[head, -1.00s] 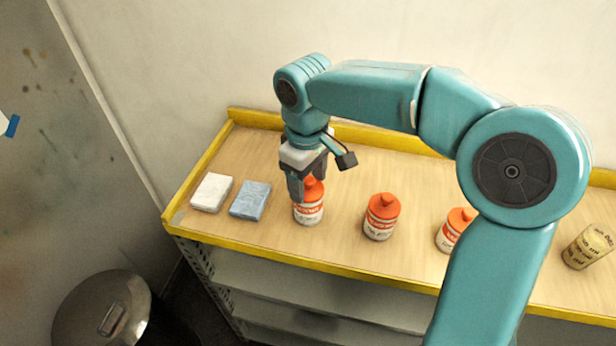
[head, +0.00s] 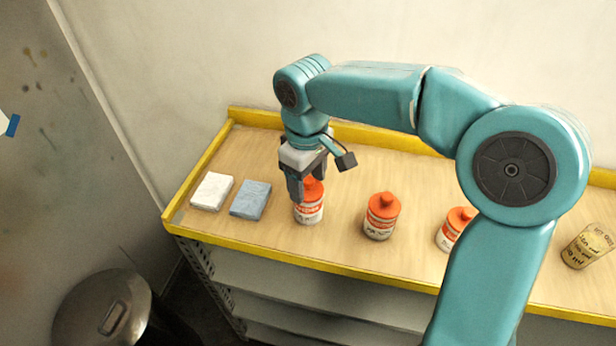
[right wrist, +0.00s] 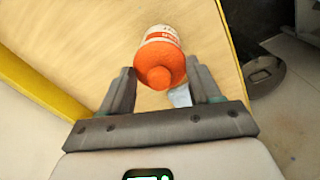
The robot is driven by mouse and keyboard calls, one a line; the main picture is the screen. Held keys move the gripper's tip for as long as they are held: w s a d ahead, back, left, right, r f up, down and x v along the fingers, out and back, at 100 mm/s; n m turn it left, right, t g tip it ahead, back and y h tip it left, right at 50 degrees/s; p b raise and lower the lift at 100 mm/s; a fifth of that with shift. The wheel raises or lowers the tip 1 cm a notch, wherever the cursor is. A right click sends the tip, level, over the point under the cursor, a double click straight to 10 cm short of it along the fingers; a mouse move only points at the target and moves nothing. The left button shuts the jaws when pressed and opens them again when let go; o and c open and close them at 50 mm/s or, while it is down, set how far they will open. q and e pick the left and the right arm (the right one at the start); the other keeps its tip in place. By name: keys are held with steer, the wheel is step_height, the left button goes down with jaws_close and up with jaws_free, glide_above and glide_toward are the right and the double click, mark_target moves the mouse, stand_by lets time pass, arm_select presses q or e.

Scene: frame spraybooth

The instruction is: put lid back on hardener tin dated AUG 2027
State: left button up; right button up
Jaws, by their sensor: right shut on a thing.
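My right gripper (head: 309,188) is over the leftmost hardener tin (head: 309,213), shut on its orange lid (right wrist: 158,62). The lid sits on top of the white and orange tin; I cannot tell whether it is fully seated. In the right wrist view the tin (right wrist: 163,33) shows beyond the lid, between the fingers. A middle tin (head: 380,228) and a right tin (head: 447,236) stand upright with orange tops; my arm partly hides the right one. The dates on the labels are too small to read. My left gripper is not in view.
A white sponge-like block (head: 212,191) and a blue one (head: 250,200) lie left of the tins. A yellowish cup with writing (head: 587,246) stands at the right. The wooden bench has a yellow edge (head: 290,260). A metal bin (head: 103,312) is on the floor.

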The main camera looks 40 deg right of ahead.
steer(key=shift+f, duration=0.1)
stand_by(0.6)
steer(key=o, duration=1.2)
steer(key=shift+r+p, duration=3.3)
steer(key=shift+r, duration=0.25)
jaws_close()
